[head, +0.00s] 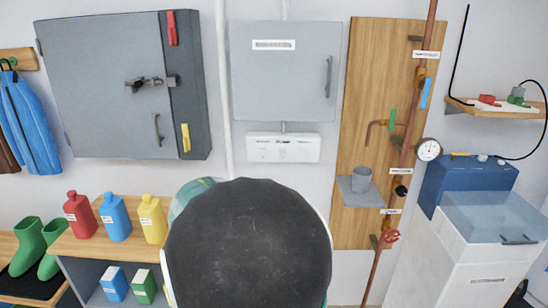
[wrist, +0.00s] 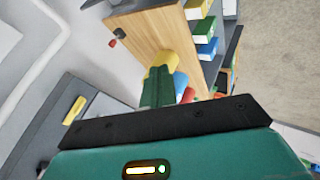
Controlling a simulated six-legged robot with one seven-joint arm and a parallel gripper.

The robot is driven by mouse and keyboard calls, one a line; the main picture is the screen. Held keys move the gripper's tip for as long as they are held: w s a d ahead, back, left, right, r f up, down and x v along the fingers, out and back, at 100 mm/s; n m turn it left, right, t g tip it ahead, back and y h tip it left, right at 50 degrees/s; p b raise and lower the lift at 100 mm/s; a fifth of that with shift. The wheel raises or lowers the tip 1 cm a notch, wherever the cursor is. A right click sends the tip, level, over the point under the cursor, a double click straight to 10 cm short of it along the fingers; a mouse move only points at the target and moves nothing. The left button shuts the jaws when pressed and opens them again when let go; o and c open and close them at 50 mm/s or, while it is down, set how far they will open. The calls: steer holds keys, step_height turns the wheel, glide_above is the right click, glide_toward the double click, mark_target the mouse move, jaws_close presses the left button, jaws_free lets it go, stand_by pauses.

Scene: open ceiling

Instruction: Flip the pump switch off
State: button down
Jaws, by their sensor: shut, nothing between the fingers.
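A white panel (head: 283,147) with small labels is fixed to the wall under a grey wall cabinet in the head view. It looks like the switch panel, but which part is the pump switch, and its position, are too small to tell. My arm's dark rounded link fills the lower middle of the head view and hides my gripper there. In the wrist view my gripper (wrist: 159,75) shows as narrow green fingers, shut and empty. They point toward the shelf with bottles. The panel does not show clearly in the wrist view.
The grey cabinet (head: 285,75) is above the panel. A larger grey cabinet (head: 105,85) is at left. Red, blue and yellow bottles (head: 153,218) stand on a wooden shelf. A wooden board (head: 358,120) with copper pipes and a blue box (head: 462,180) are at right.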

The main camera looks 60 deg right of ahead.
steer(key=s+d+f+n+g+h, duration=0.1)
steer(key=s+d+f+n+h, duration=0.1)
steer(key=d, duration=0.6)
steer(key=s+d+f+n+h, duration=0.1)
steer(key=d+f+h, duration=0.15)
steer(key=d, duration=0.45)
steer(key=s+d+r+n+t+h, duration=0.1)
steer(key=s+d+r+n+h, duration=0.3)
steer(key=d+n, duration=0.4)
steer(key=s+d+r+n+t+h, duration=0.2)
steer(key=s+d+r+n+h, duration=0.1)
steer(key=d+n, duration=0.5)
steer(key=shift+s+d+r+n+h, duration=0.35)
steer(key=shift+s+d+r, duration=0.25)
steer(key=shift+r, duration=0.25)
steer(key=shift+w+d, duration=0.1)
steer(key=shift+w, duration=0.05)
